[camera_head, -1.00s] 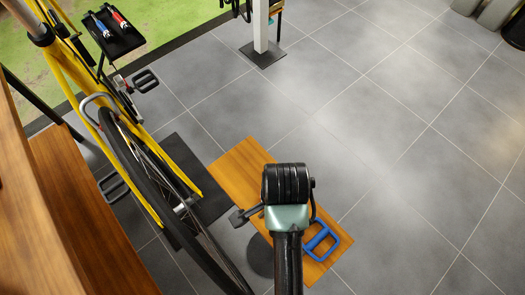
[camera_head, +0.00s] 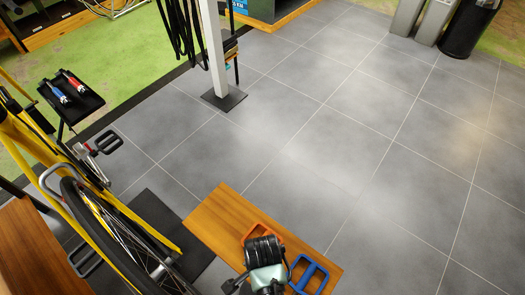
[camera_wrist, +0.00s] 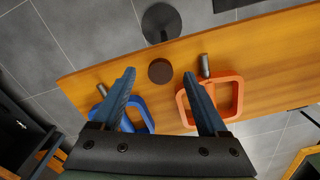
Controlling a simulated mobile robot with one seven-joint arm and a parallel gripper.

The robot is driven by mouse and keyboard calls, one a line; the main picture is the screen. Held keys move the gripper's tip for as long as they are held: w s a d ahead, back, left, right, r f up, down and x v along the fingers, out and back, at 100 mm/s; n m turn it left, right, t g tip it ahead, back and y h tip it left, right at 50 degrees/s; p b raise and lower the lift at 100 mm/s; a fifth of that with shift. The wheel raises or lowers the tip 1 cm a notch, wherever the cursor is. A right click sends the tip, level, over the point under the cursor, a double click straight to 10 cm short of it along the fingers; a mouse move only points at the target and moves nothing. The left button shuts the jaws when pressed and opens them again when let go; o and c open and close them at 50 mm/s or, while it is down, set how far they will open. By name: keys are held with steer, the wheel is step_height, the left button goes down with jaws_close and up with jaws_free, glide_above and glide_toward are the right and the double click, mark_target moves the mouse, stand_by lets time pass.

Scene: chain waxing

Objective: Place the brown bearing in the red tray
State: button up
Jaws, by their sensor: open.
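The brown bearing (camera_wrist: 160,71) is a small dark brown disc lying on the wooden bench top in the wrist view. It lies between the two trays. My gripper (camera_wrist: 159,75) is open and empty above the bench, and its blue fingertips appear on either side of the bearing. The red tray (camera_wrist: 239,97) looks orange-red, a rounded square rim on the bench right of the bearing, partly behind my right finger. It also shows in the head view (camera_head: 262,229), partly hidden by my wrist. The bearing is hidden in the head view.
A blue tray (camera_wrist: 147,117) sits left of the bearing. A dark round base (camera_wrist: 161,22) is on the floor past the bench edge. A yellow bicycle (camera_head: 95,190) stands left of the bench.

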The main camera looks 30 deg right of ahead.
steer(key=shift+f, duration=0.6)
jaws_close()
steer(key=shift+r, duration=0.15)
